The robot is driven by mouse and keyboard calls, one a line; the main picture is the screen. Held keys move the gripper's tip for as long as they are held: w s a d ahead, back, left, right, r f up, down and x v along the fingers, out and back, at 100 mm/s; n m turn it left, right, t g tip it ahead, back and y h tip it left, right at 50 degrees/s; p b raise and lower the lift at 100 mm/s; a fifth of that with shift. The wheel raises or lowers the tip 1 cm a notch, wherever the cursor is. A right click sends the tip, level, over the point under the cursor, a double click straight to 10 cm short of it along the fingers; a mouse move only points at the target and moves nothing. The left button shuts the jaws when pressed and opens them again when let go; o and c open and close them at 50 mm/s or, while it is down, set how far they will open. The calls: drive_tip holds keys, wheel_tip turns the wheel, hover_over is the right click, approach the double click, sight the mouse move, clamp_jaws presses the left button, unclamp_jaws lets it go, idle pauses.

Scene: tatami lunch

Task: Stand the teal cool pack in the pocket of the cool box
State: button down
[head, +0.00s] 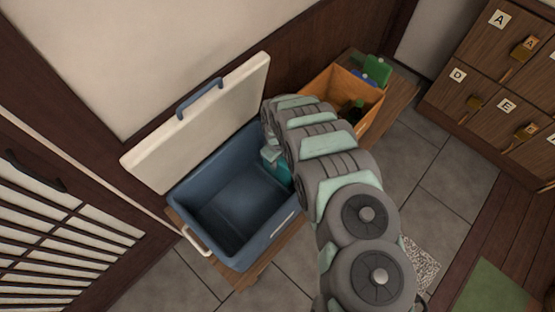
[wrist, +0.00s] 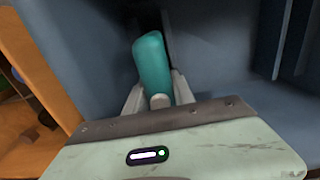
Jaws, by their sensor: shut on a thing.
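The blue cool box (head: 195,212) stands open with its white lid (head: 215,120) leaning back. My gripper (wrist: 158,95) is shut on the teal cool pack (wrist: 151,60), which stands nearly upright between the two fingers, inside the box by its wall. In the head view the teal pack (head: 278,168) shows at the box's right side, partly hidden by my arm. A dark narrow gap shows behind the pack's top in the wrist view. Whether the pack is in the pocket, I cannot tell. My gripper's fingertips are hidden in the head view.
A wooden crate (head: 318,86) with bottles and a green item (head: 377,69) stands to the right of the box. The box's floor (head: 240,197) looks clear. Lettered wooden lockers (head: 490,70) stand at the upper right.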

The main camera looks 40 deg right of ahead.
drive_tip(key=shift+f, duration=0.1)
drive_tip(key=shift+s+a+f+b, duration=0.15)
drive_tip(key=shift+f+b, duration=0.15)
drive_tip(key=shift+f, duration=0.4)
drive_tip(key=c, duration=1)
unclamp_jaws()
drive_tip(key=shift+f, duration=0.15)
drive_tip(key=shift+o, duration=0.3)
drive_tip(key=o, duration=0.5)
drive_tip(key=shift+a+f, duration=0.1)
drive_tip(key=shift+c, duration=0.2)
